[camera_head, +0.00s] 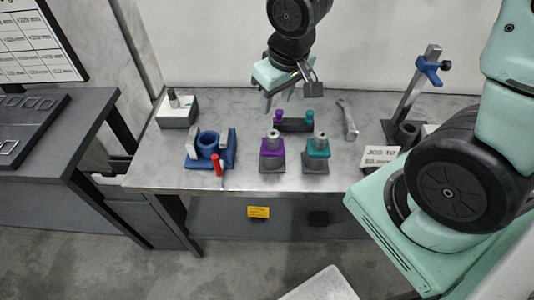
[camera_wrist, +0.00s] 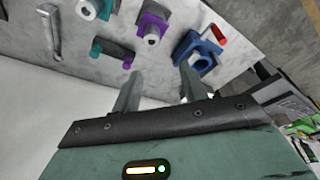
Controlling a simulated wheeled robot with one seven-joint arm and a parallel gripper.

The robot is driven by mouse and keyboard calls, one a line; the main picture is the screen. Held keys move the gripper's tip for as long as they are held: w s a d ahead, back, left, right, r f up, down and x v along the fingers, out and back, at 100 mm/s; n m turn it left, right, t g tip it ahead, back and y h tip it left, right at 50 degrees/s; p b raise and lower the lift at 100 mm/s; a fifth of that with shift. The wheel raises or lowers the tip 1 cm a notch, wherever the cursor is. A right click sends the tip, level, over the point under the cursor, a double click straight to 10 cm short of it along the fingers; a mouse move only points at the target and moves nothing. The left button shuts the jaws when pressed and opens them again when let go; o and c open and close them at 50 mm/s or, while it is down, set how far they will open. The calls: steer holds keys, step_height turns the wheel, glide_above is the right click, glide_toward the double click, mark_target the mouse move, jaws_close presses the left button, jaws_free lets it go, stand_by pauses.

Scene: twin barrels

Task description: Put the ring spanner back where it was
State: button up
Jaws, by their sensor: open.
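The grey ring spanner (camera_head: 348,119) lies on the metal bench, right of the dark holder, and also shows at the upper left of the wrist view (camera_wrist: 53,32). My gripper (camera_head: 279,101) is open and empty above the back of the bench, left of the spanner. Its two fingers, apart with nothing between them, show in the wrist view (camera_wrist: 158,88). A purple-topped barrel (camera_head: 272,157) and a teal-topped barrel (camera_head: 316,156) stand on grey bases near the front. Behind them is a dark holder (camera_head: 294,125) with a purple and a teal knob.
A blue fixture (camera_head: 211,150) with a red-handled part (camera_head: 217,166) is on the bench's left, a white box (camera_head: 177,112) behind it. A pale wall backs the bench.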

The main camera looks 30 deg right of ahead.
steer(key=s+a+r+n+g, duration=0.1)
steer(key=s+a+r+n, duration=0.1)
steer(key=s+a, duration=0.4)
steer(key=s+a+r+n+g, duration=0.1)
steer(key=s+a, duration=0.4)
steer(key=s, duration=0.5)
steer(key=r+n, duration=0.1)
steer(key=n, duration=0.1)
steer(key=shift+a+r+n+g+y, duration=0.3)
steer(key=shift+a+n+g, duration=0.05)
steer(key=shift+n+g, duration=0.05)
